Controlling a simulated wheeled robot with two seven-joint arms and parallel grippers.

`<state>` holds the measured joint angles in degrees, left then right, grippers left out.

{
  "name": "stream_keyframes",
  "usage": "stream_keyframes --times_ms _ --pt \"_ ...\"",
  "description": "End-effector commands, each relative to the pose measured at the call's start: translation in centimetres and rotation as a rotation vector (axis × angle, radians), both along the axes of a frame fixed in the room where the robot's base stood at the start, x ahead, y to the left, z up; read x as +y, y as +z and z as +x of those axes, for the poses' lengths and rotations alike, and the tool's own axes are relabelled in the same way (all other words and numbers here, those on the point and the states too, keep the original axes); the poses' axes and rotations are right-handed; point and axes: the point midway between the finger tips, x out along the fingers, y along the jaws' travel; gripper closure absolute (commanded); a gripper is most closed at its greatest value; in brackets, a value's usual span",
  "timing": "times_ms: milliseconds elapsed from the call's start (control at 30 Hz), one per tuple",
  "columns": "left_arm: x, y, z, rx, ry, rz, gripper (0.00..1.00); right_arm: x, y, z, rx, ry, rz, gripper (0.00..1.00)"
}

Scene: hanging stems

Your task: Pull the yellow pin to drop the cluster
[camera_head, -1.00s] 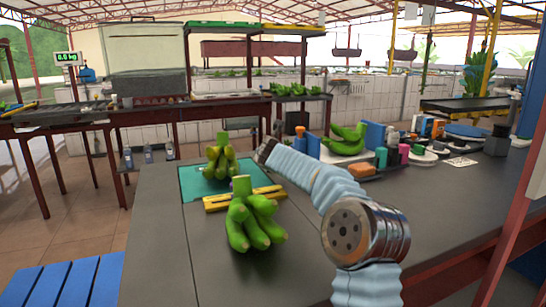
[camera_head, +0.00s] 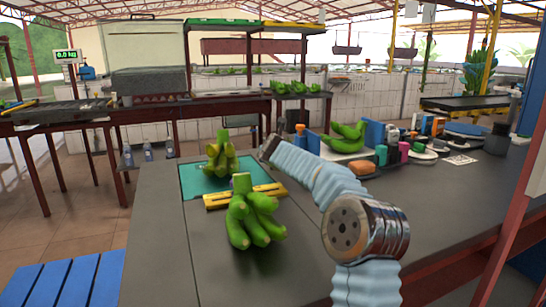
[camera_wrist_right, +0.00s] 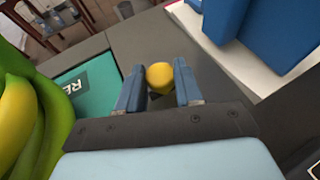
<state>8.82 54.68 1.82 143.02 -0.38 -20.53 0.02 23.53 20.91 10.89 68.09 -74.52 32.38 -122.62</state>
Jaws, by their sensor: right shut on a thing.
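The yellow pin (camera_wrist_right: 160,76) shows in the right wrist view as a rounded yellow end between the two blue fingers of my right gripper (camera_wrist_right: 158,88). My right gripper is shut on it. In the head view my right arm reaches in from the right, and I cannot make out the pin at its far end. A green banana cluster (camera_head: 253,220) is in front of the arm's end, and a second cluster (camera_head: 221,158) is behind it. Part of a green and yellow cluster (camera_wrist_right: 20,120) fills the left edge of the wrist view. My left gripper is out of view.
A teal mat (camera_head: 196,184) lies on the dark table (camera_head: 165,250), with a yellow bar (camera_head: 215,202) at its near edge. More bananas (camera_head: 345,140), a blue upright block (camera_head: 374,135) and small coloured items stand to the right. The table's front is clear.

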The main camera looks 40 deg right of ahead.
Motion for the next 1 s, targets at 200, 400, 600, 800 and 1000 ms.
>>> stream_keyframes --times_ms 200,400,600,800,1000 --pt "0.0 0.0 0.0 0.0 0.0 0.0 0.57 -2.4 0.0 -0.8 0.0 -0.005 -0.003 1.0" --pt "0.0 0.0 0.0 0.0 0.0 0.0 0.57 -2.5 0.1 -0.9 0.0 -0.006 -0.005 1.0" --pt "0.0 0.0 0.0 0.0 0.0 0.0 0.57 -2.5 0.1 -0.9 -0.001 -0.006 -0.004 0.42" --pt "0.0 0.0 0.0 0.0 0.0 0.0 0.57 -2.3 0.1 -0.8 0.0 -0.005 -0.003 0.42" --pt "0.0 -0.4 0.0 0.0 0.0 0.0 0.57 -1.6 0.4 -1.5 -0.001 -0.001 -0.003 0.42"
